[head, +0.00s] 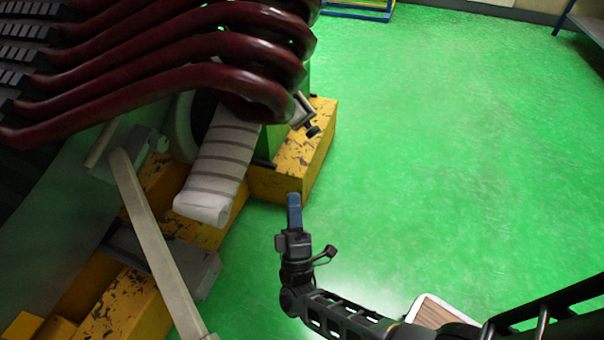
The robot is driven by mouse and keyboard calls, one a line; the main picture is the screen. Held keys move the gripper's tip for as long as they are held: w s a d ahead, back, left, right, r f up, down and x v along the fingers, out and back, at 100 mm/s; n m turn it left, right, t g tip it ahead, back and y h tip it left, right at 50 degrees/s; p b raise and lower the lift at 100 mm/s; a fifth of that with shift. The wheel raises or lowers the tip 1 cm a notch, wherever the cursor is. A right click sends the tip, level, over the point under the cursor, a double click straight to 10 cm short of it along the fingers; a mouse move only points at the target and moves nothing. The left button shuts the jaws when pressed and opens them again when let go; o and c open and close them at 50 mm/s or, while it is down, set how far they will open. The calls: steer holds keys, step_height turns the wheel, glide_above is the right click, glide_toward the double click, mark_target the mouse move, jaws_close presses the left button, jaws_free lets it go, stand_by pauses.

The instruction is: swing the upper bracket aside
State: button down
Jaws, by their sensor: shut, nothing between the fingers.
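A small light-metal bracket (302,110) with a dark knob at its lower end sticks out below the dark red coil loops, above a worn yellow block. I cannot tell for sure that it is the upper bracket, as the coils hide part of it. My gripper (294,198) points up the picture with its blue fingers together and nothing between them. It is below the bracket in the picture and appears apart from it. The dark red coils (235,82) bend round at the upper left.
A white roll with grey bands (222,160) hangs under the coils. Worn yellow blocks (277,184) stand on the floor beside my gripper. A long pale beam (150,232) slants across the lower left. The green floor (450,150) to the right is open.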

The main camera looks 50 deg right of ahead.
steer(key=w+f+m+g+h+b, duration=0.1)
steer(key=w+f+g+h+b, duration=0.2)
steer(key=w+g+h, duration=0.15)
glide_toward(317, 133)
steer(key=w+d+r, duration=0.2)
steer(key=w+r, duration=0.1)
steer(key=w, duration=0.1)
steer(key=shift+w+r+g, duration=0.2)
steer(key=shift+r+g, duration=0.15)
steer(key=shift+g, duration=0.1)
steer(key=r+p, duration=0.1)
steer(key=s+d+r+t+p, duration=0.1)
steer(key=shift+s+d+n+y+p, duration=0.15)
steer(key=shift+d+n+y+p, duration=0.2)
steer(key=shift+n+p, duration=0.05)
steer(key=shift+s+d+r+n+t+y+p, duration=0.25)
steer(key=shift+s+d+n+t+y+p, duration=0.1)
steer(key=shift+d+t+p, duration=0.15)
steer(key=shift+a+f, duration=0.1)
